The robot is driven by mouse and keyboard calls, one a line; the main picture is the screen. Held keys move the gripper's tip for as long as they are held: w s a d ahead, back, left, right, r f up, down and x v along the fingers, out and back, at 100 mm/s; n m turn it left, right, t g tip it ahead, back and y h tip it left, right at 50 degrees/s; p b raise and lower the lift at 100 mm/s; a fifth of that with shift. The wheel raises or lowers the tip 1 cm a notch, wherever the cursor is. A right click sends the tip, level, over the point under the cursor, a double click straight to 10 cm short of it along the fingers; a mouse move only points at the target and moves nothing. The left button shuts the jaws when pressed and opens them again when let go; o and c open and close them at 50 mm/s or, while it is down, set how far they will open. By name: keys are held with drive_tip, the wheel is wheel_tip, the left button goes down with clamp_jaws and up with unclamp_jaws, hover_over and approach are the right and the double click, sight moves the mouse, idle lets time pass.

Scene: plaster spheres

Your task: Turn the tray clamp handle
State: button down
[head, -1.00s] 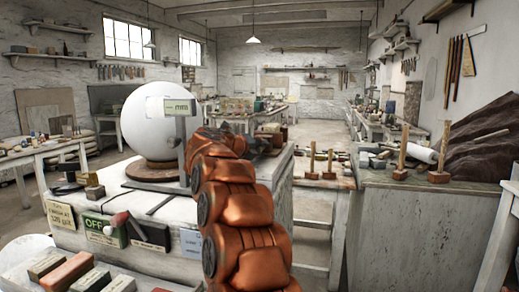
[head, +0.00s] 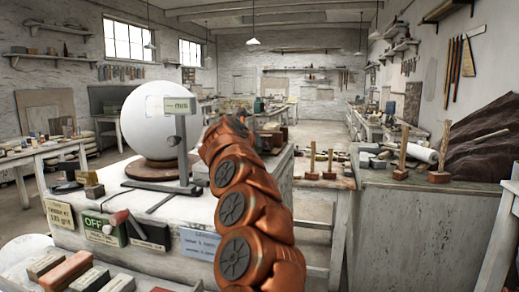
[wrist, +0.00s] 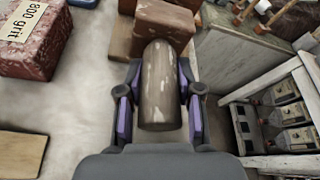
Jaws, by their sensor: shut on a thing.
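In the wrist view a worn grey-brown cylinder (wrist: 159,85), seemingly the tray clamp handle, lies lengthwise between the fingers of my gripper (wrist: 159,104). The purple-sided fingers stand on either side of it, and the gripper is shut on it. Its far end is close to a brown block (wrist: 163,22); I cannot tell whether they touch. In the head view my orange arm reaches over the right end of the bench (head: 185,215). The gripper and the cylinder are hidden behind the arm there.
A large white sphere (head: 152,120) stands on the bench, with a grey upright post (head: 182,150) beside it. An 800 grit block (wrist: 35,45) lies left of my gripper.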

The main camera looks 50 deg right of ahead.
drive_tip(key=m+t, duration=0.1)
drive_tip(key=m, duration=0.1)
drive_tip(key=m+t+y+b, duration=0.1)
drive_tip(key=shift+w+a+f+m, duration=0.15)
drive_tip(key=shift+m, duration=0.25)
drive_tip(key=shift+m+t+y+b, duration=0.3)
drive_tip(key=shift+m+t+b, duration=0.3)
drive_tip(key=shift+m+b, duration=0.15)
drive_tip(key=shift+m+t+b, duration=0.5)
drive_tip(key=shift+m+b, duration=0.05)
drive_tip(key=shift+m, duration=0.2)
drive_tip(key=shift+r, duration=0.2)
drive_tip(key=c, duration=1)
unclamp_jaws()
drive_tip(key=shift+c, duration=0.2)
